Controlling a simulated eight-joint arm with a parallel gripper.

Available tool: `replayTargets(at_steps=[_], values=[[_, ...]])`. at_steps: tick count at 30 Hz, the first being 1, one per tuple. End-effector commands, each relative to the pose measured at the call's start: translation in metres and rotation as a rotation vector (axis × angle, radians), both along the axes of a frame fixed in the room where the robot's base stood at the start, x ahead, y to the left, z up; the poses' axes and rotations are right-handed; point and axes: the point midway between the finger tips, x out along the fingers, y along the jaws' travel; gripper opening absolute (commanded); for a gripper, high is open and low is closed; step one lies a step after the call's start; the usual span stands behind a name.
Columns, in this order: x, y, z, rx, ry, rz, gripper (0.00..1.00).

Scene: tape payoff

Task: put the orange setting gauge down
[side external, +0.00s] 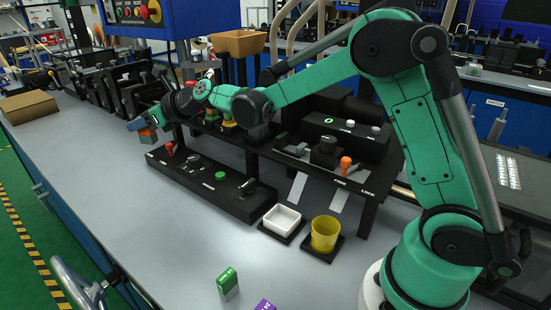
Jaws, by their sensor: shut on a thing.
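My gripper (138,124) is at the far left end of my outstretched arm, near the left end of the black control panel. It is shut on a small orange block, the orange setting gauge (147,136), whose lower part shows below the fingers. The gauge appears just above or beside the panel's left end. I cannot tell whether it touches anything beneath it. The fingers are small in this view and partly hidden by the wrist.
The black control panel (235,206) carries a red lever (169,149) and green button (220,176). A white tray (282,219), yellow cup (324,233), green box (228,283) and purple box (265,305) stand nearer. A black raised stand (372,187) is behind.

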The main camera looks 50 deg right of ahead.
Motion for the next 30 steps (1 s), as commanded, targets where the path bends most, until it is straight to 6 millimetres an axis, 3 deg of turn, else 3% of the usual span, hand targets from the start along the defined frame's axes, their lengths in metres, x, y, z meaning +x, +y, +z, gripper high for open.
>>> replayTargets(at_steps=[3,9,13,21,30], values=[[0.0,0.0,0.025,0.0,0.0,0.0,0.0],[-0.002,-0.001,0.047,0.0,0.0,-0.002,0.0],[-0.014,-0.009,0.062,0.0,0.0,-0.012,0.0],[-0.077,-0.036,0.094,0.001,0.001,-0.052,0.0],[-0.136,-0.05,0.102,0.0,0.001,-0.086,0.0]])
